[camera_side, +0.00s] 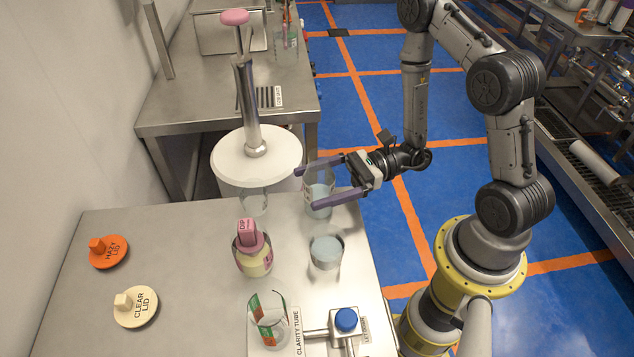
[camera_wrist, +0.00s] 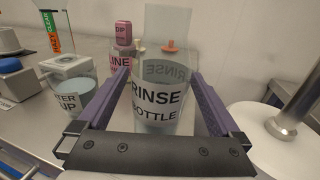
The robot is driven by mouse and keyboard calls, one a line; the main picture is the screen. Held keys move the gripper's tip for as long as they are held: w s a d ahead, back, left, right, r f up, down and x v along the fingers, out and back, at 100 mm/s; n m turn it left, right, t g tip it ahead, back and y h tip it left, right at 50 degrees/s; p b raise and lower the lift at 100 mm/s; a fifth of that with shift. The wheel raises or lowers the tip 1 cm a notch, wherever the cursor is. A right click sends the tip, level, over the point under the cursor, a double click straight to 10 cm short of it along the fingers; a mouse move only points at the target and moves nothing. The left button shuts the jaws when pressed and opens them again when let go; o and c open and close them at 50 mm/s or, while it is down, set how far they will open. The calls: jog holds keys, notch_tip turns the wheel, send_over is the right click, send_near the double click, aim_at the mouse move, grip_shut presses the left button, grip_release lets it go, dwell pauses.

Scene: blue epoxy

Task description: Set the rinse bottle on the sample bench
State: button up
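The rinse bottle (camera_side: 319,190) is a clear vessel with pale blue contents at the back right corner of the steel bench. In the wrist view its RINSE BOTTLE label (camera_wrist: 156,105) faces me. My gripper (camera_side: 306,188) has its two purple fingers spread apart, one on each side of the bottle. In the wrist view my gripper (camera_wrist: 160,75) frames the bottle, which sits slightly right of centre; firm finger contact does not show. The bottle looks upright. Whether its base touches the bench is unclear. No label in view names the sample bench.
A water cup (camera_side: 326,250) stands close in front of the bottle. A pink-topped dip line bottle (camera_side: 252,255) is to the left, a clarity tube (camera_side: 268,318) in front. A white round plate with a metal post (camera_side: 256,155) stands behind. Orange and cream lids (camera_side: 109,252) lie left.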

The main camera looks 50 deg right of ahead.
jog(key=shift+r, duration=0.2)
jog(key=v, duration=1.2)
jog(key=s+a+r+n+g+h, duration=0.55)
jog(key=s+n+g+h, duration=0.4)
jog(key=n, duration=0.65)
jog(key=d+r+n+t+h, duration=0.4)
jog(key=r+n+t+h, duration=0.2)
jog(key=r+n, duration=0.2)
jog(key=shift+w+d+r, duration=0.3)
jog(key=shift+r, duration=0.65)
